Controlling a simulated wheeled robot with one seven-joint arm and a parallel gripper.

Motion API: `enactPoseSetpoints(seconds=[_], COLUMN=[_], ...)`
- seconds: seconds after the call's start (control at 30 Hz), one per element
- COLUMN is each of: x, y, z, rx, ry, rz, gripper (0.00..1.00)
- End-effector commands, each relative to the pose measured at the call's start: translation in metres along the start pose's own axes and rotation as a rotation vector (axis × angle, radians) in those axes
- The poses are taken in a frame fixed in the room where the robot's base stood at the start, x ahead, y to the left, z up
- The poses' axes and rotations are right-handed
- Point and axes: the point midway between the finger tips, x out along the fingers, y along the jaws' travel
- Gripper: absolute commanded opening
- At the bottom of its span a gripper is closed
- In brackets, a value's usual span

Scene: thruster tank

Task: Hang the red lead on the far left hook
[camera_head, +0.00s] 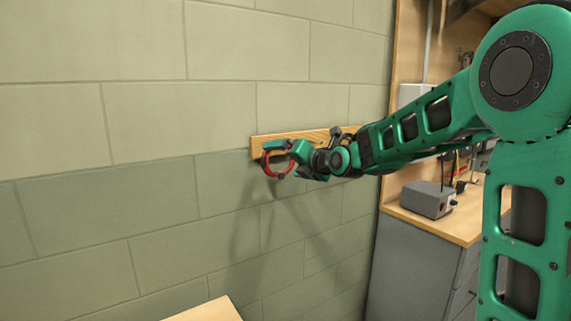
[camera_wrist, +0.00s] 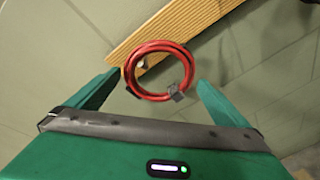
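The red lead (camera_head: 266,165) is a coiled ring at the left end of the wooden rail on the wall. In the wrist view the red lead (camera_wrist: 160,96) lies in front of the rail's end, with a small grey hook or peg (camera_wrist: 141,64) showing inside the ring. The coil appears to hang around this peg, though the contact is hard to see. My gripper (camera_wrist: 158,79) is open, one finger on each side of the coil, with gaps visible to both. In the head view my gripper (camera_head: 283,158) is at the coil and partly hides it.
The wooden rail (camera_head: 261,143) runs right along the block wall, its other hooks mostly hidden by my arm. A grey box (camera_head: 427,199) stands on a wooden-topped bench at the right. A wooden surface (camera_head: 208,311) shows at the bottom. The wall left of the rail is clear.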

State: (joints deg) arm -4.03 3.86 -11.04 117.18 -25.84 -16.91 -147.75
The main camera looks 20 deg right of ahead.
Motion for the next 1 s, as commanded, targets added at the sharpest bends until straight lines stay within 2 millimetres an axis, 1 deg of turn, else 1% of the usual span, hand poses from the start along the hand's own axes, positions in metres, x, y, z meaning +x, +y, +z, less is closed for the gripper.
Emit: enactPoseSetpoints(seconds=[0.13, 0.27, 0.5, 0.7, 0.83, 1.0], x=[-0.004, -0.019, -0.063, -0.092, -0.102, -0.107], y=[0.000, 0.000, 0.000, -0.001, -0.001, -0.002], z=[0.001, 0.002, 0.002, 0.001, 0.000, 0.000], rx=[0.000, 0.000, 0.000, 0.001, 0.000, 0.003], ry=[-0.001, -0.003, -0.004, -0.002, -0.001, 0.001], rz=[0.000, 0.001, 0.000, 0.000, 0.000, -0.003], gripper=[1.00, 1.00, 1.00, 1.00, 1.00, 1.00])
